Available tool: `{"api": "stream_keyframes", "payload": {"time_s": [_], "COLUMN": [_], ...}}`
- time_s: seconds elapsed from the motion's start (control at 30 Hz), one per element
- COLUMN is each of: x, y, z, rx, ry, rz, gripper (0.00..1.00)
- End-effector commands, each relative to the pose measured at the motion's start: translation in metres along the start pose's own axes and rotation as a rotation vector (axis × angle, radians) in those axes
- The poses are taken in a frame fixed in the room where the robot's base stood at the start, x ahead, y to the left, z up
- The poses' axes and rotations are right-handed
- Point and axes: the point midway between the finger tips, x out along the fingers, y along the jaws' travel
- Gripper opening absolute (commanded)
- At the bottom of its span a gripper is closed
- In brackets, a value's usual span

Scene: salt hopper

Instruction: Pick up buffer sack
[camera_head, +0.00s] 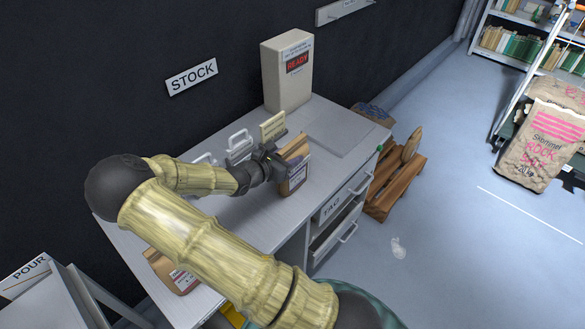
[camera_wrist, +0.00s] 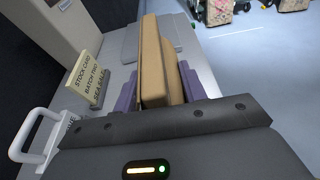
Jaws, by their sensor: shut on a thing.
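A brown paper sack with a dark-and-white label (camera_head: 296,178) is at the bench's front edge. In the wrist view its tan body (camera_wrist: 152,60) stands upright between the two purple fingers. My gripper (camera_head: 274,164) is shut on this sack; its fingers also show in the wrist view (camera_wrist: 157,92). I cannot tell whether the sack's base touches the bench, and I cannot read its label. A second brown sack with a label (camera_head: 176,275) is at the near left of the bench, partly behind my arm.
The grey bench (camera_head: 330,130) holds a READY box (camera_head: 288,72), a stock card (camera_head: 273,126) and white wire handles (camera_head: 239,145) behind my gripper. Drawers (camera_head: 342,195) face right.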

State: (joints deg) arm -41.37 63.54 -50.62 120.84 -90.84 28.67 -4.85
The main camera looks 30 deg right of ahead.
Motion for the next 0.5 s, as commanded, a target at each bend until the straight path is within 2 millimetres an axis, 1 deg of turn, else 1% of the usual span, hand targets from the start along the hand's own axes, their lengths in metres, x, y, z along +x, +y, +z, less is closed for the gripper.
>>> {"api": "stream_keyframes", "payload": {"time_s": [0.5], "x": [-0.0006], "y": [0.0001], "z": [0.0047], "rx": [0.002], "ry": [-0.005], "rz": [0.0], "gripper": [0.0]}}
